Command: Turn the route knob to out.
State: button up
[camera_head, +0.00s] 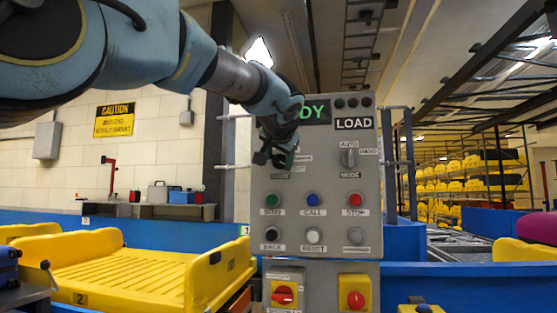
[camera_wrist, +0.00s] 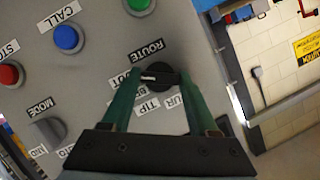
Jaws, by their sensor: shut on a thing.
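The route knob (camera_wrist: 161,79) is round and black, with a white pointer line that points left in the wrist view, towards a partly covered label that seems to read OUT (camera_wrist: 121,79). My gripper (camera_wrist: 157,76) is shut on the knob, with one green finger on each side. In the head view my gripper (camera_head: 276,153) is at the upper left of the grey control panel (camera_head: 330,270) and hides the knob.
The panel also has a mode knob (camera_head: 349,158), a blue call button (camera_head: 313,199), a red stop button (camera_head: 355,199) and a green button (camera_head: 272,199). A LOAD display (camera_head: 353,123) is at the top. Yellow trays (camera_head: 110,262) lie at the left.

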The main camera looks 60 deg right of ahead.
jog(key=o, duration=1.4)
jog(key=b+v, duration=0.3)
jog(key=v, duration=0.7)
jog(key=shift+s+a+r, duration=0.1)
jog(key=shift+s+a, duration=0.05)
jog(key=shift+a, duration=0.2)
